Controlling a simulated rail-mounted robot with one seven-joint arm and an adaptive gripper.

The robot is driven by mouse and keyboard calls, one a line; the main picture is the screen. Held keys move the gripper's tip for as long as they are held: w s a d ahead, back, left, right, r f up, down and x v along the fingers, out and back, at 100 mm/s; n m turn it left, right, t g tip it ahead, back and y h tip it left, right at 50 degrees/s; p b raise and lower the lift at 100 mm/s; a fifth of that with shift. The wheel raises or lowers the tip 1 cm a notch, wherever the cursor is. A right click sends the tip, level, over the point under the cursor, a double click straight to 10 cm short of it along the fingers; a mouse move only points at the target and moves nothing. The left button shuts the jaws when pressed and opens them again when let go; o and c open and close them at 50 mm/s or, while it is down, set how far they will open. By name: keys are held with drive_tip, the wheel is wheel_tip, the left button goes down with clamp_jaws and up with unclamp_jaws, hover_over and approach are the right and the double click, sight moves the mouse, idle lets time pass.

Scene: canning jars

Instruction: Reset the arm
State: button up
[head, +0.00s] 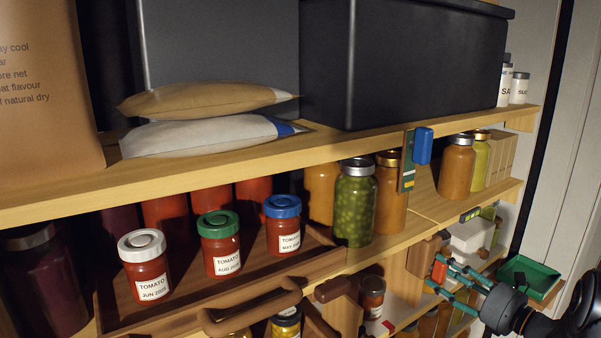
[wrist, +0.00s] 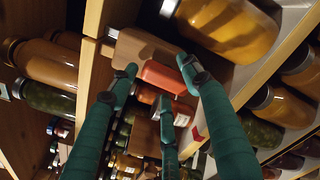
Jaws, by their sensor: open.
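My gripper (head: 440,275) is at the lower right of the head view, in front of the lower shelves, with its teal fingers pointing left. In the wrist view my gripper (wrist: 160,80) shows three teal fingers spread apart. A coral-red piece (wrist: 162,75) appears between the fingertips in that view, beside a brown wooden block (wrist: 140,48). The coral-red piece (head: 439,270) also shows by the fingertips in the head view. I cannot tell whether any finger touches it. No object is visibly clamped.
Three tomato jars with white (head: 146,268), green (head: 220,245) and blue (head: 283,225) lids stand in a wooden tray (head: 330,262). A jar of green contents (head: 355,205) stands right of it. A green tray (head: 530,278) lies right of my gripper. Shelves crowd the left side.

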drive_tip(key=m+p, duration=0.2)
drive_tip(key=shift+w+a+r+m+p, duration=0.1)
drive_tip(key=shift+w+r+m+p, duration=0.05)
drive_tip(key=shift+r+m+p, duration=0.2)
drive_tip(key=m+p, duration=0.2)
drive_tip(key=m, duration=0.1)
drive_tip(key=shift+d, duration=0.2)
drive_tip(key=shift+d+f+m+p, duration=0.1)
drive_tip(key=shift+f+m+p, duration=0.05)
drive_tip(key=shift+m+p, duration=0.35)
drive_tip(key=s+d+f+n+g+b, duration=0.1)
drive_tip(key=s+d+f+b, duration=0.1)
drive_tip(key=s+d, duration=0.3)
drive_tip(key=shift+s+n+b, duration=0.35)
drive_tip(key=shift+s+b, duration=0.15)
drive_tip(key=shift+s, duration=1.45)
drive_tip(key=shift+f, duration=0.1)
